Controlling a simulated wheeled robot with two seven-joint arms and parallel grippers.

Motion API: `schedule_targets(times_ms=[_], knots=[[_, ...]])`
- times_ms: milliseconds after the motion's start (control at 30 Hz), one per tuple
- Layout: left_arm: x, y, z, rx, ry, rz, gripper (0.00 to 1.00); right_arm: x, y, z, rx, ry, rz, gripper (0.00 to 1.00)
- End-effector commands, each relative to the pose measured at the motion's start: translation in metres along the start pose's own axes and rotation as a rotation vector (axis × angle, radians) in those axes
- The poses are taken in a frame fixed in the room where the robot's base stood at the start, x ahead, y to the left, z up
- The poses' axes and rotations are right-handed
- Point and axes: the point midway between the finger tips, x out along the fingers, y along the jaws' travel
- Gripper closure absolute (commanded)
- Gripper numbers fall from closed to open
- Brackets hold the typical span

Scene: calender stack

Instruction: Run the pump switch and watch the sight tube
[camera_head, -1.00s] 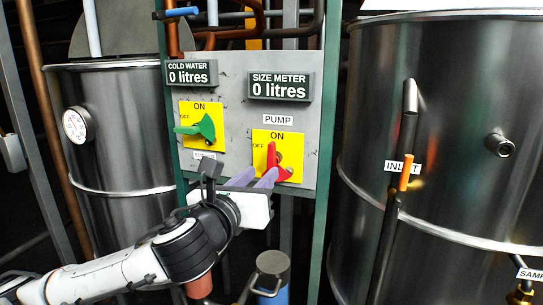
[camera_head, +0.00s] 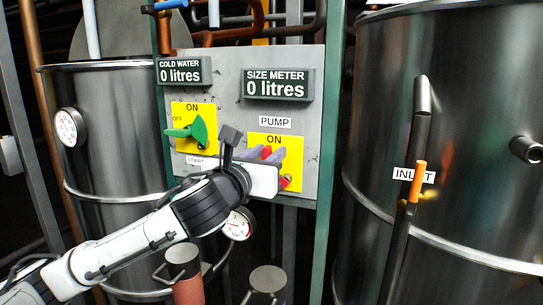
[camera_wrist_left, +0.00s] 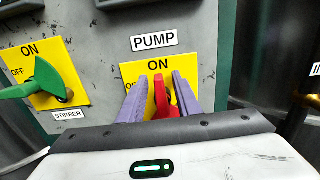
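The red pump switch (camera_head: 286,182) sits on a yellow plate marked ON and OFF under the PUMP label (camera_head: 275,122). My left gripper (camera_head: 266,153) is at this switch, covering part of it. In the left wrist view its lavender fingers stand on either side of the red handle (camera_wrist_left: 162,99), apart, with a narrow yellow gap showing at the left finger. Contact at the right finger is unclear. The handle points up toward ON in that view. The SIZE METER display (camera_head: 278,85) reads 0 litres. I cannot make out a sight tube. My right gripper is out of view.
The green stirrer switch (camera_head: 196,131) is left of the pump switch, below the COLD WATER display (camera_head: 185,71), which reads 0 litres. Steel tanks stand at left (camera_head: 115,130) and right (camera_head: 470,120). An orange-handled inlet valve (camera_head: 418,181) is on the right.

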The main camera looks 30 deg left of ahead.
Motion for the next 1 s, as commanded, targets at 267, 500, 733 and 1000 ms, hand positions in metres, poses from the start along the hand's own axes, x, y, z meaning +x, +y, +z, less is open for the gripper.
schedule_targets(times_ms=[267,500,733,1000], knots=[[-0.0001,-0.0003,0.0001,0.0,0.0,0.0,0.91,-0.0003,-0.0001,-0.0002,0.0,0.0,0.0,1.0],[-0.0001,-0.0002,-0.0001,-0.003,0.0,0.0,1.0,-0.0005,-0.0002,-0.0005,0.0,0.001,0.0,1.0],[0.0,0.0018,0.0001,-0.053,0.002,0.0,1.0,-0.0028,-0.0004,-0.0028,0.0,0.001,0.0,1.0],[0.0,0.0079,-0.0007,-0.235,0.003,0.0,1.0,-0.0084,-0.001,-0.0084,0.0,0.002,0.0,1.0]])
